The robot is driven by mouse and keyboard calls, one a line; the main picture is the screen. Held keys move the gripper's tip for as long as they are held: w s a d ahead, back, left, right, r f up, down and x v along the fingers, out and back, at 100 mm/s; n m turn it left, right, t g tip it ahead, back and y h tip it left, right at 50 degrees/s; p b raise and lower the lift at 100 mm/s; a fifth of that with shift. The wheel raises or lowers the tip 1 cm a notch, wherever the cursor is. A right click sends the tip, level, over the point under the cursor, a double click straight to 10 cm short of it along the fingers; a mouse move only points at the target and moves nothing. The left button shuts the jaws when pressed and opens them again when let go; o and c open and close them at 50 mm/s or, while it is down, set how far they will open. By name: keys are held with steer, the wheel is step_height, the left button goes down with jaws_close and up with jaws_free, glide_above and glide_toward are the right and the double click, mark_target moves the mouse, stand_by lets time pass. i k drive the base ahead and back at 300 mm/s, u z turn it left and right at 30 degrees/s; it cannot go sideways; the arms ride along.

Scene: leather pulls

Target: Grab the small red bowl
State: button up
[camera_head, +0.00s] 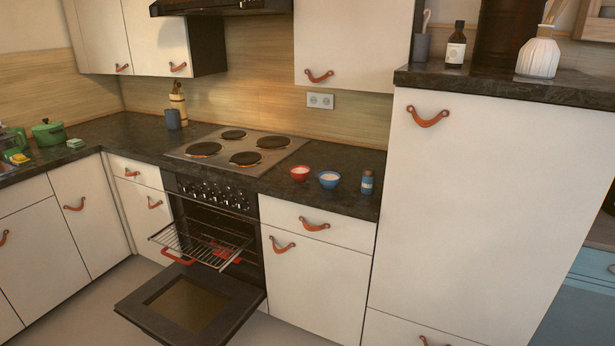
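The small red bowl (299,174) stands upright on the dark countertop (275,184), right of the stove, near the counter's front edge. Its inside looks pale; I cannot tell whether that is its contents or its lining. A blue bowl (329,180) stands close to its right, apart from it. My gripper is not in view.
A blue shaker-like bottle (367,182) stands right of the bowls. The stove (238,149) lies to their left. Below it the oven door (192,304) hangs open and a wire rack (203,243) sticks out. A tall white cabinet (480,205) rises at the right.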

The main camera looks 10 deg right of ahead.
mark_target(300, 175)
steer(key=u, duration=0.15)
steer(key=i, duration=0.6)
steer(key=u, duration=0.25)
steer(key=k, duration=0.2)
steer(key=u, duration=2.95)
